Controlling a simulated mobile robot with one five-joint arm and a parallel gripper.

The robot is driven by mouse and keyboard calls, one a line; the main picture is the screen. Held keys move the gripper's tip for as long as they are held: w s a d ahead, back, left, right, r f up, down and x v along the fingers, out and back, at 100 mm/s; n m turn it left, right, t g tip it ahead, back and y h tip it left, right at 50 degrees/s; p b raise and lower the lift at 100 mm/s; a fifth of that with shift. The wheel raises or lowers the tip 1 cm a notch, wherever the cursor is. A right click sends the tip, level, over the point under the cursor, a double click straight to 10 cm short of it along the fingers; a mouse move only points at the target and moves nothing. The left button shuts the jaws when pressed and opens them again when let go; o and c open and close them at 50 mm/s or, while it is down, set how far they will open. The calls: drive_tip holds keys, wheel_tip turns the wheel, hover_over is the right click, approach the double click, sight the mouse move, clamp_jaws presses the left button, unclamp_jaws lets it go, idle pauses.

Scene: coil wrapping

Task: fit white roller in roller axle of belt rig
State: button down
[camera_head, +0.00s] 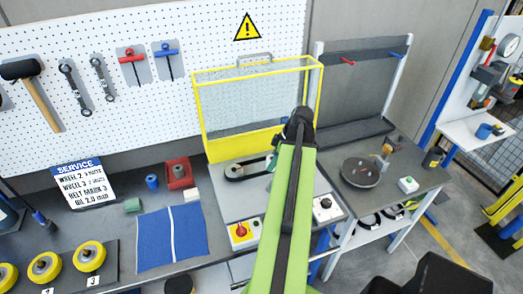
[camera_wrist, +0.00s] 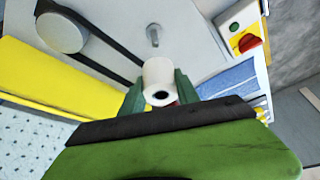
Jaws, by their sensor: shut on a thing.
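The white roller (camera_wrist: 158,77) is held between the green fingers of my gripper (camera_wrist: 160,90) in the wrist view, with its dark bore facing the camera. The roller axle (camera_wrist: 153,36) is a short metal pin on the grey plate of the belt rig (camera_wrist: 190,22). It shows just beyond the roller, and a gap appears between them. A grey pulley (camera_wrist: 62,33) with a black belt (camera_wrist: 110,52) lies to the left. In the head view the belt rig (camera_head: 222,201) shows beside my green arm, which hides the roller, the axle and my fingers.
The yellow-framed guard (camera_head: 205,120) stands raised behind the rig. A red knob on a yellow box (camera_head: 241,235) and a dial box (camera_head: 326,208) flank my arm. A blue cloth (camera_head: 165,240) and yellow wheels (camera_head: 88,256) lie on the bench to the left.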

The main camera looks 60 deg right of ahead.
drive_tip(key=shift+a+r, duration=0.1)
wheel_tip(320, 180, down, 6)
drive_tip(key=b, duration=0.6)
idle(1.2)
idle(0.5)
drive_tip(key=shift+f+b, duration=0.45)
